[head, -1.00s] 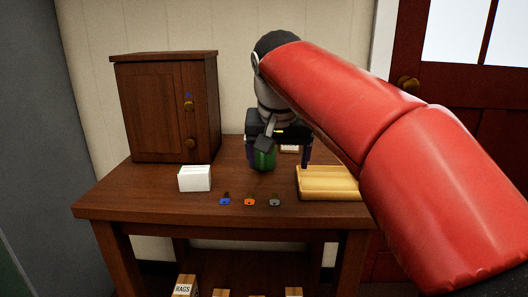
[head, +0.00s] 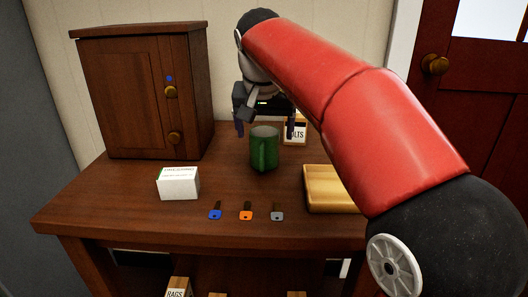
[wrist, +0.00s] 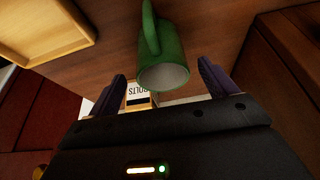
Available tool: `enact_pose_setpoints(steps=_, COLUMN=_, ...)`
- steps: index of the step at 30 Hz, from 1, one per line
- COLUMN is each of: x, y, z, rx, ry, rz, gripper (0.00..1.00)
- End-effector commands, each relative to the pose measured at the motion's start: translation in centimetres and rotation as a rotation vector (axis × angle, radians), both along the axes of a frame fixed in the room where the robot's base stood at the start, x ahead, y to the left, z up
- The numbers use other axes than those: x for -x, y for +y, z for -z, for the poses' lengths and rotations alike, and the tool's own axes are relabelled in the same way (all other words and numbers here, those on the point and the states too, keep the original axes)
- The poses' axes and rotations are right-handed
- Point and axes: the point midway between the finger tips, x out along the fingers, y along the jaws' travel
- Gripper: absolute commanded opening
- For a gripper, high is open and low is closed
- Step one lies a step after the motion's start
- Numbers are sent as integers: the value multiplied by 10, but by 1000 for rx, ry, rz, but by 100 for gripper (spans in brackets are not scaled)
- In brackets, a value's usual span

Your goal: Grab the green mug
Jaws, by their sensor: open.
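The green mug (head: 264,150) stands upright on the wooden table, with its handle toward the head camera. In the wrist view the mug (wrist: 165,60) shows its open rim, lying ahead of and between the two fingers. My gripper (head: 264,132) is open and empty, behind the mug in the head view, with one finger on each side. It also shows in the wrist view (wrist: 165,88). I see no finger touching the mug.
A wooden cabinet (head: 142,95) stands at the back left. A white box (head: 178,184), blue (head: 215,214), orange (head: 246,215) and grey keys (head: 277,215) lie in front. A wooden tray (head: 330,198) is at right. A box labelled BOLTS (head: 296,133) stands behind the mug.

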Motion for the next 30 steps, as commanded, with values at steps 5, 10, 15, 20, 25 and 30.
enact_pose_setpoints(steps=5, x=-11, y=1, z=28, rx=2, ry=3, rz=1, gripper=84)
enact_pose_setpoints(steps=10, x=-16, y=1, z=39, rx=0, ry=1, rz=1, gripper=84)
enact_pose_setpoints(steps=15, x=-16, y=1, z=39, rx=0, ry=0, rz=0, gripper=84)
enact_pose_setpoints(steps=20, x=-16, y=1, z=39, rx=0, ry=0, rz=0, gripper=70)
enact_pose_setpoints(steps=25, x=-16, y=1, z=39, rx=0, ry=0, rz=0, gripper=48)
enact_pose_setpoints(steps=30, x=-16, y=1, z=38, rx=0, ry=-1, rz=0, gripper=29)
